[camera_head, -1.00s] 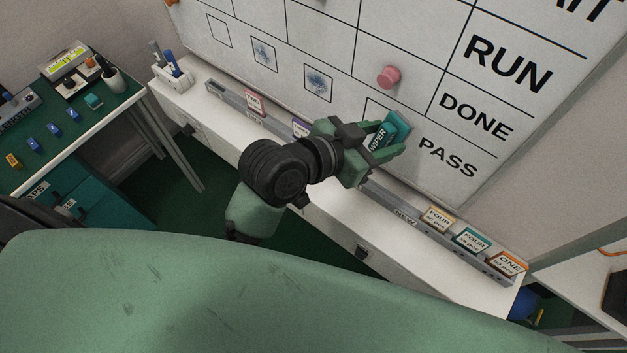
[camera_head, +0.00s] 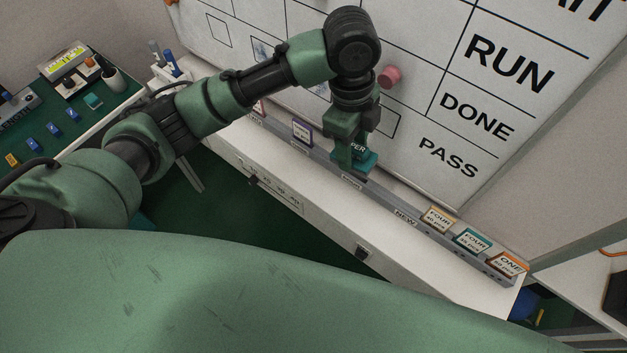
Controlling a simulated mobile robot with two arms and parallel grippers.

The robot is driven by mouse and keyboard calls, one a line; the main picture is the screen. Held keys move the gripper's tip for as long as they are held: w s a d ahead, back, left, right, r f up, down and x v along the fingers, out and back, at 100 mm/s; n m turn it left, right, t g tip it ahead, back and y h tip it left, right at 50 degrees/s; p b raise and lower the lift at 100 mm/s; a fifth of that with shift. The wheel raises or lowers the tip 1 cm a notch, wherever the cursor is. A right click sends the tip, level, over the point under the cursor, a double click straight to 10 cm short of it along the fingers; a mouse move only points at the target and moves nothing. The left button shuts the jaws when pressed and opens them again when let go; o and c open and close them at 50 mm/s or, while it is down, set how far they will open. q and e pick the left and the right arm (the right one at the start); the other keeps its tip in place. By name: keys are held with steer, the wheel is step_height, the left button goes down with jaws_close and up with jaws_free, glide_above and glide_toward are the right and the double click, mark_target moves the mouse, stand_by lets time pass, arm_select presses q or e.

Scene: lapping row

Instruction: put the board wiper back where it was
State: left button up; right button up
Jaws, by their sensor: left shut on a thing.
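The teal board wiper (camera_head: 368,161) is in the jaws of my left gripper (camera_head: 352,160), which points down in front of the whiteboard (camera_head: 420,70). The wiper is low, at the grey rail (camera_head: 385,202) on the white ledge below the board. I cannot tell whether it touches the rail. The gripper hides part of the wiper and its lettering. My right gripper is not in view.
A purple-edged card (camera_head: 301,132) stands in the rail left of the wiper. A yellow card (camera_head: 437,218), a teal card (camera_head: 471,240) and an orange card (camera_head: 507,263) stand at its right end.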

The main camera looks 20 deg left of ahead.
arm_select(q)
steer(key=w+a+r+y, duration=0.1)
steer(key=a+r+y, duration=0.15)
steer(key=a, duration=0.55)
steer(key=shift+m+h, duration=0.4)
steer(key=shift+h, duration=0.05)
steer(key=f+p, duration=0.1)
steer(key=f, duration=1.3)
steer(key=shift+a+p, duration=0.2)
steer(key=shift+p, duration=0.15)
step_height(320, 180, down, 5)
steer(key=shift+f, duration=0.1)
steer(key=o, duration=1.2)
steer(key=shift+w, duration=0.1)
step_height(320, 180, up, 12)
steer(key=shift+b, duration=0.35)
